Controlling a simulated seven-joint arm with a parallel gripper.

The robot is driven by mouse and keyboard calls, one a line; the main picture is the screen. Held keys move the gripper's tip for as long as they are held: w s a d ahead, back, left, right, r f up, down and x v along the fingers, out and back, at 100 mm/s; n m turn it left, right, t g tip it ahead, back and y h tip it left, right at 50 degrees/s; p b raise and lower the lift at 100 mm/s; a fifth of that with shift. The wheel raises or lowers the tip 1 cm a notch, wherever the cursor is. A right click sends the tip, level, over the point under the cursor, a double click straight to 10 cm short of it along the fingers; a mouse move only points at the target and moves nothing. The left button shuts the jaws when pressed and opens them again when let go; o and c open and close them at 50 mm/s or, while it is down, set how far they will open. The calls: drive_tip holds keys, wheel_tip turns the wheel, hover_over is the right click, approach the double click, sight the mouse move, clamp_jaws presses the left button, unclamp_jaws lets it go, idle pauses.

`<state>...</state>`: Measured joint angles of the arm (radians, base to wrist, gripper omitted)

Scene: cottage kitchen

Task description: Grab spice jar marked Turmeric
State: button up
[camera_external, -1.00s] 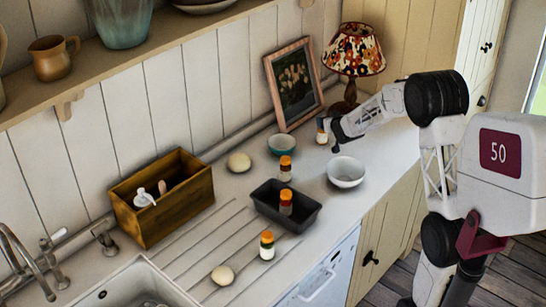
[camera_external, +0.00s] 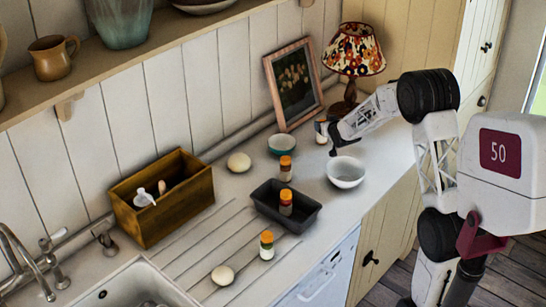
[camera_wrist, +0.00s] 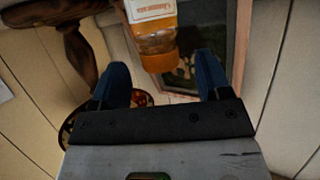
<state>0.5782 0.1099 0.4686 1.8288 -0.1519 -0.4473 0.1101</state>
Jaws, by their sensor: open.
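In the wrist view a jar (camera_wrist: 154,30) with an orange cap and a white label stands ahead of my open gripper (camera_wrist: 168,80), roughly between the lines of its two blue fingers. The label shows orange lettering that is too blurred to read surely. In the outside view my gripper (camera_external: 333,140) is low over the counter by the lamp, and this jar (camera_external: 321,131) is partly hidden beside it. Other orange-capped jars are a jar behind the black tray (camera_external: 286,173), a jar in the tray (camera_external: 286,208) and a jar in front (camera_external: 267,250). Their names are unreadable.
A white bowl (camera_external: 346,173) stands just in front of my gripper. A teal bowl (camera_external: 282,145), framed picture (camera_external: 295,90) and lamp (camera_external: 350,92) are behind. The black tray (camera_external: 262,205) and wooden box (camera_external: 160,215) stand left, near the sink (camera_external: 135,285).

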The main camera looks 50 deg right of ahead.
drive_tip(key=shift+x, duration=1.5)
drive_tip(key=c, duration=1.3)
drive_tip(key=shift+r, duration=0.15)
drive_tip(key=shift+r, duration=4.95)
